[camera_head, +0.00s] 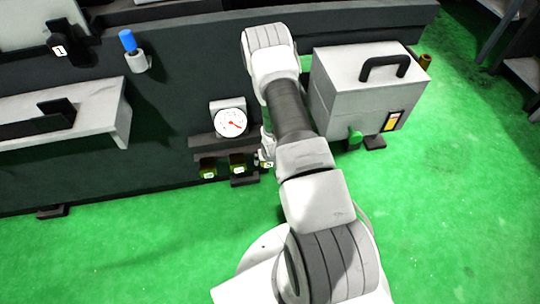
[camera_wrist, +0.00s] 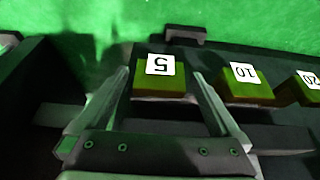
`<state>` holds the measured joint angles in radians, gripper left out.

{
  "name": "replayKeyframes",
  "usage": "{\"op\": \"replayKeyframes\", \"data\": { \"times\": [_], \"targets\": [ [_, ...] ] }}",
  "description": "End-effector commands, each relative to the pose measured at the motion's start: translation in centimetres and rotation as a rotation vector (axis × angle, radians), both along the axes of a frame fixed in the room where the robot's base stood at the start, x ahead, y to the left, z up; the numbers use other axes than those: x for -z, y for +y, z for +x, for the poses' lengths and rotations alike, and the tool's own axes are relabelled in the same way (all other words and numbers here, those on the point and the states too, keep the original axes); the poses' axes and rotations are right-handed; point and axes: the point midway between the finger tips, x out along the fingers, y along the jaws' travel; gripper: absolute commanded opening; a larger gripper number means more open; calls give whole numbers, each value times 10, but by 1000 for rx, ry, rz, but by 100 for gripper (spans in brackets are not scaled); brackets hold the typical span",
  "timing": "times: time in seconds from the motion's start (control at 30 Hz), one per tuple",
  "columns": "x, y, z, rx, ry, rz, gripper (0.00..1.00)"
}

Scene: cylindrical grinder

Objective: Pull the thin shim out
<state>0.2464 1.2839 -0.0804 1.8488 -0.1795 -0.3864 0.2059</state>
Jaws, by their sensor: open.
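In the wrist view, an olive block labelled 5 (camera_wrist: 160,88) lies between the two fingers of my gripper (camera_wrist: 161,76). The gripper is open, with one finger on each side of the block; I cannot tell whether either finger touches it. Beside it sit similar blocks labelled 10 (camera_wrist: 246,84) and 20 (camera_wrist: 304,88). In the head view, the small blocks sit in a row under the dial gauge, and the rightmost block (camera_head: 266,164) is partly covered by my arm. My gripper is mostly hidden there.
A round dial gauge (camera_head: 231,123) stands above the blocks on the dark machine (camera_head: 165,120). A grey box with a black handle (camera_head: 325,105) is right of my arm. A blue-topped knob (camera_head: 128,42) is at upper left. The green floor (camera_head: 130,250) in front is clear.

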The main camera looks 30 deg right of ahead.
Motion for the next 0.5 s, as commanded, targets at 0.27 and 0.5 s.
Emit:
{"op": "replayKeyframes", "data": {
  "times": [0.27, 0.5],
  "targets": [
    [-59, 6, -20, 0, -1, 0, 100],
    [-112, 12, -42, 0, 0, 0, 100]
  ]
}}
